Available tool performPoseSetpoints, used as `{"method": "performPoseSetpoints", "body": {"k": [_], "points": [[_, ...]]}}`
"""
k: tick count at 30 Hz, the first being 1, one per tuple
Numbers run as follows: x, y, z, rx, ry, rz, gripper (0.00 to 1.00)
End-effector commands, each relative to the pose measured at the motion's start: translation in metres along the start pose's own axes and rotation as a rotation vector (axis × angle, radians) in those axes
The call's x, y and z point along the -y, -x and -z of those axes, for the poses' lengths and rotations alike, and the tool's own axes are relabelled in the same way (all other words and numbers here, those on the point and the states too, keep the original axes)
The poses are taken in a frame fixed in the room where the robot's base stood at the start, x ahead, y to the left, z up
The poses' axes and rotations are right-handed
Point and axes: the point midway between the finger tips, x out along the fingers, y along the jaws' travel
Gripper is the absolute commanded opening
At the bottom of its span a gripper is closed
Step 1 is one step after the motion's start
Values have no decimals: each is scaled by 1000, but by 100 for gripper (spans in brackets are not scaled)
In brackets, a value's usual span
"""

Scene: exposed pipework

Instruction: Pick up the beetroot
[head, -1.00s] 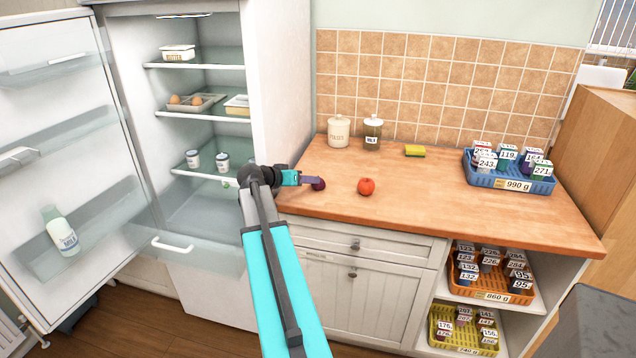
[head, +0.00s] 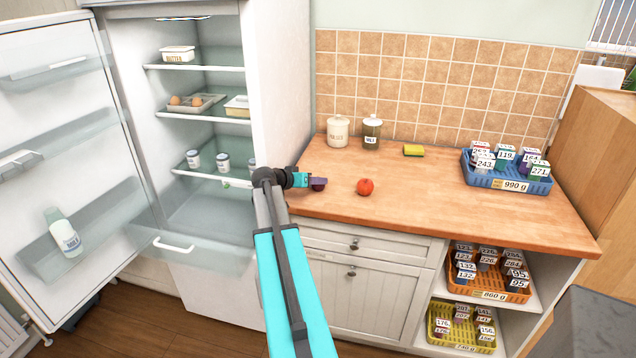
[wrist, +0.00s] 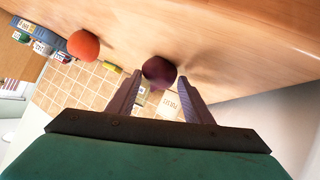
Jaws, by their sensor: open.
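The beetroot (head: 319,186) is a small dark purple ball on the wooden counter, near its left end by the fridge. In the wrist view the beetroot (wrist: 159,72) lies just ahead of the fingertips, centred between them. My gripper (head: 312,182) is at the counter beside the beetroot and partly hides it in the head view. In the wrist view my gripper (wrist: 160,84) has its two fingers spread, with nothing held between them. I cannot tell whether a finger touches the beetroot.
A red tomato-like ball (head: 365,187) sits to the right on the counter (head: 420,210). Two jars (head: 338,131) and a yellow sponge (head: 413,150) stand behind. A blue basket (head: 508,178) is at the right. The open fridge (head: 280,80) stands at the left.

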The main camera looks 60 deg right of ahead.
Motion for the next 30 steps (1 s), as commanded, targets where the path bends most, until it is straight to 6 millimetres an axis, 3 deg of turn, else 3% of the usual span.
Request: {"method": "performPoseSetpoints", "body": {"k": [12,18,28,30], "points": [[1,1,0,0,0,1,46],[1,1,0,0,0,1,19],[1,2,0,0,0,2,19],[1,2,2,0,0,2,10]]}}
